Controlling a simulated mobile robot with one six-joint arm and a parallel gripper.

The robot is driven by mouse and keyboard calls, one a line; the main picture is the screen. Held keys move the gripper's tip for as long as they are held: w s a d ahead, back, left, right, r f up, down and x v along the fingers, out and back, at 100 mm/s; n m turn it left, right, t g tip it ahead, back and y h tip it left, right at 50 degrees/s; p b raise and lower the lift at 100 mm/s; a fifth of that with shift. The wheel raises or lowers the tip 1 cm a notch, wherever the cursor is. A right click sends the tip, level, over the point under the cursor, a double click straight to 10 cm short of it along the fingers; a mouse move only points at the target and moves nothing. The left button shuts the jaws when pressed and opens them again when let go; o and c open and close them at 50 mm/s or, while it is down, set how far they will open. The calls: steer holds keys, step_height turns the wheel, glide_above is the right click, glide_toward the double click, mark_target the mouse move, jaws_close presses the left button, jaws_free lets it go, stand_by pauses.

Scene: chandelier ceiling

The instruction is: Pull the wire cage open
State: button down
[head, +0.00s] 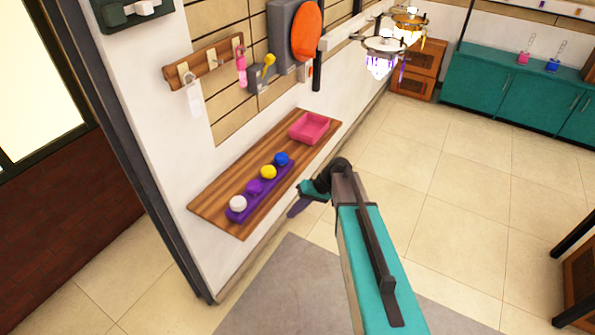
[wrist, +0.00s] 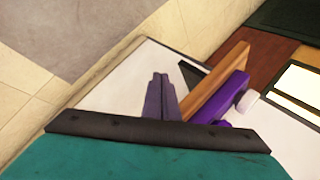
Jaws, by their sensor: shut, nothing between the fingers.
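I cannot make out a wire cage for certain in either view. Two hanging light fixtures show at the top of the head view: a near one with purple-white crystals (head: 383,62) and a gold one behind it (head: 409,20). My gripper (head: 294,212) is low in front of the wall shelf, below and to the left of the fixtures, well apart from them. In the wrist view its purple fingers (wrist: 160,78) are together and empty, pointing toward the floor and wall beside the shelf edge.
The wooden wall shelf (head: 215,207) holds a purple tray (head: 237,216) of coloured knobs and a pink tray (head: 324,127). An orange disc (head: 306,31) and a hook rack (head: 204,59) are on the wall. Teal cabinets (head: 480,82) stand at the back. The tiled floor (head: 440,185) is mostly clear.

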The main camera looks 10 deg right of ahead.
steer(key=s+f+g+h+b, duration=0.1)
steer(key=s+f+g+h, duration=0.1)
steer(key=s+f, duration=0.6)
steer(key=s+f+g+h+b, duration=0.2)
steer(key=s+f, duration=0.7)
steer(key=s, duration=0.9)
steer(key=s+f+g+h+b, duration=0.2)
steer(key=s+f+h, duration=0.1)
steer(key=s+f, duration=0.6)
steer(key=s+d, duration=0.1)
steer(key=s, duration=0.3)
steer(key=shift+s+m+h, duration=0.15)
steer(key=shift+m+h, duration=0.15)
steer(key=shift+m, duration=0.1)
steer(key=shift+a, duration=0.15)
